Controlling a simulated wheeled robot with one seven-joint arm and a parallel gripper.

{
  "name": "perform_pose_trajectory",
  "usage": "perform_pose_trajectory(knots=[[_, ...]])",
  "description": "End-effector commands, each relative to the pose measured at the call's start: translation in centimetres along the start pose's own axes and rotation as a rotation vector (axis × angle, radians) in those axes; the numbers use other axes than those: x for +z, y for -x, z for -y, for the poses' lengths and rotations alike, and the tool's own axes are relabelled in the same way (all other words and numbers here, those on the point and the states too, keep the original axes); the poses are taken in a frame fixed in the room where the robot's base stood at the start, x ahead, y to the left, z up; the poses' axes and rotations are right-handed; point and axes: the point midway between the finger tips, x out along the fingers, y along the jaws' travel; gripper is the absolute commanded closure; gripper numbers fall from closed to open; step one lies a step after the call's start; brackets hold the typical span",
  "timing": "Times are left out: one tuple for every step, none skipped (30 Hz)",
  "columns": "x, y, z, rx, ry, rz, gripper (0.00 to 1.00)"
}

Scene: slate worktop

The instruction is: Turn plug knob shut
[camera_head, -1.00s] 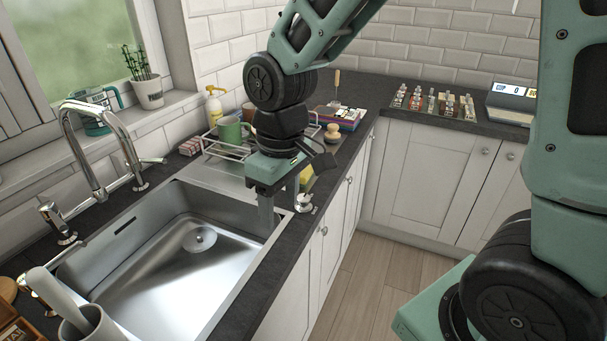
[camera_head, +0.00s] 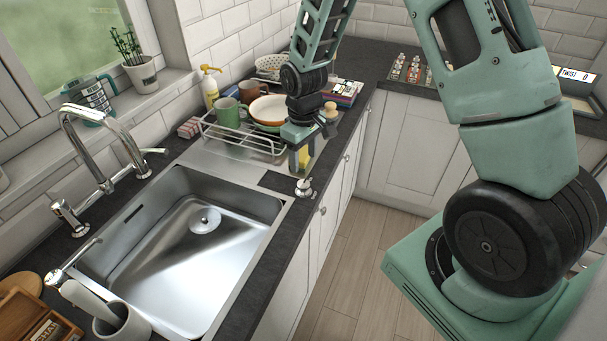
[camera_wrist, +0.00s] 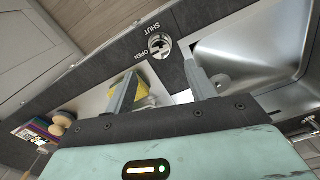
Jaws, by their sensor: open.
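The plug knob (camera_head: 304,187) is a small metal knob on the dark worktop strip at the sink's right rim. In the wrist view the knob (camera_wrist: 159,45) sits between the printed words SHUT and OPEN; I cannot tell which one it points to. My gripper (camera_head: 298,165) is open and empty, pointing down just behind the knob in the head view. In the wrist view the knob lies beyond the gap between my fingertips (camera_wrist: 161,72), not between the fingers. The steel sink (camera_head: 150,275) has a round drain plug (camera_head: 205,220) at its bottom.
A dish rack (camera_head: 240,138) with a green mug (camera_head: 229,112) and bowls stands behind the sink, close to my gripper. A yellow item (camera_wrist: 143,88) is partly hidden by a finger. The tap (camera_head: 100,150) is at the left. The worktop in front of the knob is clear.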

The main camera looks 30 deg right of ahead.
Motion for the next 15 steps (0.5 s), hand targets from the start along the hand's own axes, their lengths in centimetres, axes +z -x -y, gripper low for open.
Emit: perform_pose_trajectory(knots=[[0.1,-0.9,0.1,-0.002,0.0,0.005,0.45],[0.1,-1.4,0.1,-0.002,0.0,0.005,0.45],[0.1,-2.1,0.1,-0.002,0.0,0.005,0.45],[0.1,-2.7,0.1,-0.002,0.0,0.004,0.45],[0.0,-3.2,0.1,-0.002,-0.001,0.004,0.45],[0.1,-3.9,0.0,-0.002,-0.001,0.004,0.45],[0.0,-4.3,0.0,-0.001,-0.001,0.003,0.45],[0.1,-4.8,0.1,-0.002,-0.001,0.005,0.45],[0.1,-5.4,0.1,-0.001,0.0,0.003,0.45],[0.1,-5.8,0.1,-0.001,0.0,0.004,0.45],[0.0,-6.1,0.0,-0.001,0.0,0.002,0.45],[0.0,-6.6,0.0,-0.001,0.0,0.001,0.45],[0.0,-6.9,0.0,-0.001,0.0,0.001,0.45],[0.0,-7.1,0.0,-0.001,0.0,0.001,0.45],[0.0,-7.5,0.0,-0.001,0.0,0.001,0.45]])
